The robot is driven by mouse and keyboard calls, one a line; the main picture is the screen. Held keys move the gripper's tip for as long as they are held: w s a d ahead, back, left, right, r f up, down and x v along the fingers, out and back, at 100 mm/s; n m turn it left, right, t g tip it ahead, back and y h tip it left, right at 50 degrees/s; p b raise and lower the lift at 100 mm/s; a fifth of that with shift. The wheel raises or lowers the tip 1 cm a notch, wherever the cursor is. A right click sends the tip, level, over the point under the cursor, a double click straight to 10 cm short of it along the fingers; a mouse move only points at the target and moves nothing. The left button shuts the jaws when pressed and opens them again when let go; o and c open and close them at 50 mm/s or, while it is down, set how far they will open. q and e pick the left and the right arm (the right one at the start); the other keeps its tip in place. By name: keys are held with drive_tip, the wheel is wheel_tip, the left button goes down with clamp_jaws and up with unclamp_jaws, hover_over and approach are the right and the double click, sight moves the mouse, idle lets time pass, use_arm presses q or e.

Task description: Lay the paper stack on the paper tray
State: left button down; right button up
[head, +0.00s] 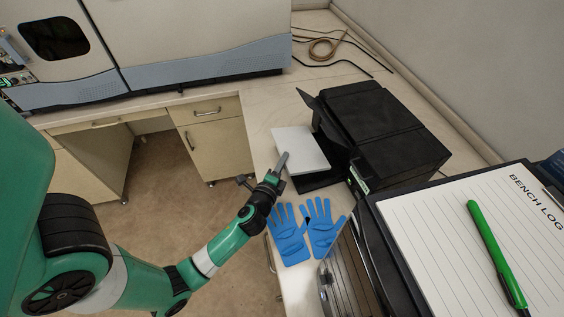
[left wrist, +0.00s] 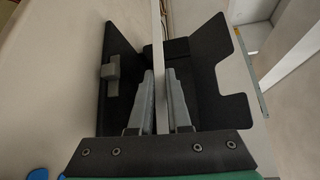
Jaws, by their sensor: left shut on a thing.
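The white paper stack (head: 304,147) is held at its near left edge by my left gripper (head: 281,164). In the left wrist view the stack (left wrist: 158,70) shows edge-on as a thin pale strip between the two grey fingers (left wrist: 160,95). The black paper tray (head: 318,181) sticks out from the front of the black printer, and the stack hides part of it. In the left wrist view the tray (left wrist: 118,90) lies behind the fingers. I cannot tell whether the stack touches the tray. My right gripper is not in view.
The black printer (head: 377,133) stands behind the tray. Blue gloves (head: 290,237) lie on the bench in front. A clipboard (head: 480,235) with a green pen (head: 490,245) is at the lower right. A large instrument (head: 190,45) stands at the back left, with cables (head: 322,48) beside it.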

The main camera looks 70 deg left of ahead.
use_arm(q)
drive_tip(key=shift+w+f+b, duration=2.7)
drive_tip(key=shift+f+b, duration=0.25)
drive_tip(key=shift+b, duration=0.55)
drive_tip(key=c, duration=0.8)
unclamp_jaws()
drive_tip(key=p+v, duration=0.1)
drive_tip(key=v, duration=1)
drive_tip(key=shift+s+d, duration=0.2)
drive_tip(key=shift+s, duration=0.1)
